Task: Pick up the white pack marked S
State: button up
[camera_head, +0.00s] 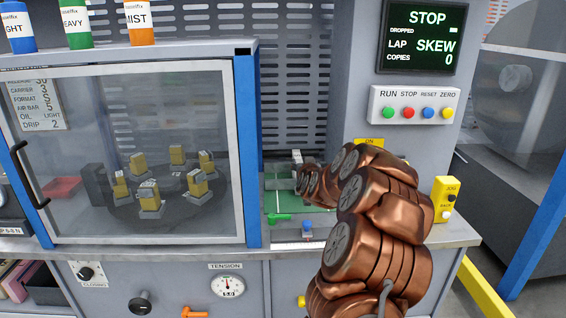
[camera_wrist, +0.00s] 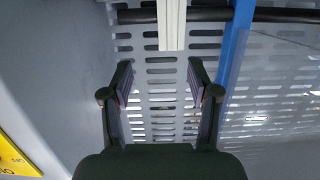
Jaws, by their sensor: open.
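I cannot make out a white pack marked S in either view. My gripper (camera_wrist: 160,78) is open in the wrist view, its two dark fingers apart with nothing between them. Beyond the fingers is a slotted grey panel. A plain white upright bar (camera_wrist: 171,25) shows at the top of the wrist view, beyond the fingertips; no letter shows on it. In the head view my copper arm reaches over the counter toward the green bay and hides part of it. My fingers cannot be made out there.
A framed clear door (camera_head: 150,70) encloses a dark carousel with several yellow-and-grey pieces. A green-floored bay (camera_head: 285,201) lies right of the blue post (camera_head: 247,150). Three bottles stand on the cabinet top. A button box (camera_head: 418,105) and yellow switch box (camera_head: 444,200) are at right.

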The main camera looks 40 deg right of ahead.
aim_at(298, 158)
jog(key=shift+p+x, duration=0.35)
jog(key=shift+x, duration=1.35)
jog(key=shift+w+d+f+p, duration=0.15)
jog(key=shift+w+p, duration=0.25)
jog(key=shift+w, duration=0.4)
jog(key=shift+w+d+f+p, duration=0.2)
jog(key=shift+w+p, duration=0.15)
jog(key=shift+w, duration=0.45)
jog(key=shift+x, duration=1.1)
jog(key=shift+s, duration=0.1)
grip_shut()
